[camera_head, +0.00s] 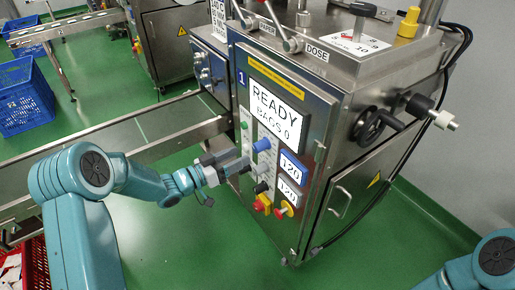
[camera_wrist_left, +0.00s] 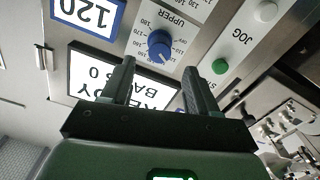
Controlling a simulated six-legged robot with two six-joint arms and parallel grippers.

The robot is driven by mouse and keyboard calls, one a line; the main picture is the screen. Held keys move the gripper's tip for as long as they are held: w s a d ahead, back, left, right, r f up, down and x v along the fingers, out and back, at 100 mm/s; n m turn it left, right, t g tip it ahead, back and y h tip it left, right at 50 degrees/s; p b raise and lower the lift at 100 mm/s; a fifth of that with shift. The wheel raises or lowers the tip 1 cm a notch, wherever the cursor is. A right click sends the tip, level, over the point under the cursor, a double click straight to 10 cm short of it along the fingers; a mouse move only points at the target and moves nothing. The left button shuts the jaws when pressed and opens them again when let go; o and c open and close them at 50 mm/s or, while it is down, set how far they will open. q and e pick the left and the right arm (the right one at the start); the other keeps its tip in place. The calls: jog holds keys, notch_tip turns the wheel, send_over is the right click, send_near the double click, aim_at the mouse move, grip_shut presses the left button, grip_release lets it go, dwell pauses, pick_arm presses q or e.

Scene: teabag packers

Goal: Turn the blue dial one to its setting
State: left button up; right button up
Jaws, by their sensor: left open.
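The blue dial (camera_head: 262,145) is on the front panel of the steel machine, below the READY screen and beside a blue-framed display reading 120 (camera_head: 292,166). In the left wrist view the blue dial (camera_wrist_left: 160,45) appears upside down, with a white pointer mark, a printed scale and the word UPPER. My left gripper (camera_head: 246,164) is open in front of the panel, just below the dial. In the left wrist view its fingertips (camera_wrist_left: 159,68) straddle the line to the dial, which shows beyond them; no contact is visible. My right gripper is out of view.
The READY, BAGS 0 screen (camera_head: 275,115) is above. A black dial (camera_head: 261,187), a second 120 display (camera_head: 289,192) and a red-and-yellow switch (camera_head: 284,209) are lower. A green button (camera_wrist_left: 220,66) is near the dial. A handwheel (camera_head: 375,126) juts from the machine's right side.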

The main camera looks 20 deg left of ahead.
aim_at(255, 149)
pick_arm(q)
jog(key=x, duration=0.7)
jog(key=shift+w+d+f, duration=0.1)
jog(key=shift+w+d, duration=0.1)
jog(key=shift+d, duration=0.05)
jog(key=c, duration=1)
jog(key=shift+f+m+b, duration=0.2)
jog(key=shift+m+b, duration=0.4)
jog(key=shift+b, duration=0.55)
jog(key=shift+c, duration=0.2)
jog(key=m+b, duration=0.6)
jog(key=b, duration=0.2)
jog(key=shift+f+m, duration=0.1)
jog(key=shift+m, duration=0.3)
jog(key=shift+m+b, duration=0.7)
jog(key=shift+r+m+b, duration=0.25)
jog(key=shift+m+b, duration=0.75)
jog(key=shift+m, duration=0.2)
